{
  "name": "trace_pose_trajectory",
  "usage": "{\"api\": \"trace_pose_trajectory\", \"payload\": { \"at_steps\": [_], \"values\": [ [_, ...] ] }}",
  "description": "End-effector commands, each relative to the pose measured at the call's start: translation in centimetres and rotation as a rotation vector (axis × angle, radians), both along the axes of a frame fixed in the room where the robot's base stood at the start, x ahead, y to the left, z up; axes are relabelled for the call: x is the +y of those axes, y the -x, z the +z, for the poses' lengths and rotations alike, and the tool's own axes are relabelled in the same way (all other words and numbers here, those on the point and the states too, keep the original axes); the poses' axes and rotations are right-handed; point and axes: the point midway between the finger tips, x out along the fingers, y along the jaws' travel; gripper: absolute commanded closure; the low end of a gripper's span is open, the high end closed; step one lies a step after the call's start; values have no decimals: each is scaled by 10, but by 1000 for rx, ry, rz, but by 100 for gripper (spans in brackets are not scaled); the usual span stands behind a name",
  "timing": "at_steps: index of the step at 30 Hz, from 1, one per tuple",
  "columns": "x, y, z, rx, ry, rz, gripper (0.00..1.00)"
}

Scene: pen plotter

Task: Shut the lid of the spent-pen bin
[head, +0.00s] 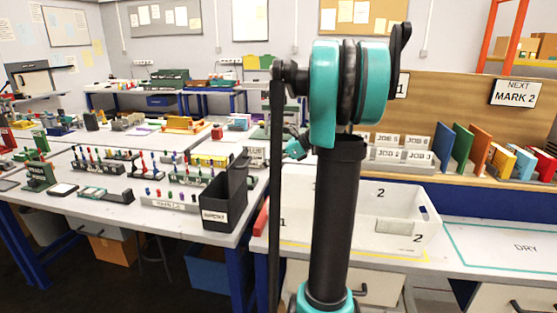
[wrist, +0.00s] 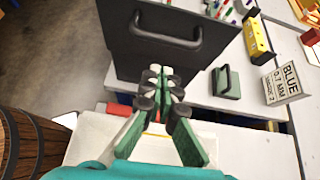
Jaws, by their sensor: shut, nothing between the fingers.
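The spent-pen bin is a dark box (head: 222,203) with a white label, near the front right corner of the left table in the head view. In the wrist view a broad dark panel with a bar handle, which looks like its raised lid (wrist: 122,45), stands at the top centre. My gripper (wrist: 160,75) is shut and empty, its fingertips overlapping the lower part of that panel in the picture. I cannot tell whether they touch it. In the head view my arm hides most of the gripper.
A green block with a handle (wrist: 228,84) and a card marked BLUE 0.7 MM (wrist: 287,83) are right of the panel. A wooden barrel (wrist: 30,140) is at lower left. Pen racks (head: 175,203) stand left of the bin.

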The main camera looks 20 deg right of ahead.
Motion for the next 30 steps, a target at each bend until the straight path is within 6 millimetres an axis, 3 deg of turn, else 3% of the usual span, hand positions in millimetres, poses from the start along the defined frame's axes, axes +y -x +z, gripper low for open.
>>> {"api": "trace_pose_trajectory", "payload": {
  "at_steps": [7,30],
  "values": [
    [23,-12,6,0,0,2,100],
    [32,-17,11,26,46,1,100]
  ]
}}
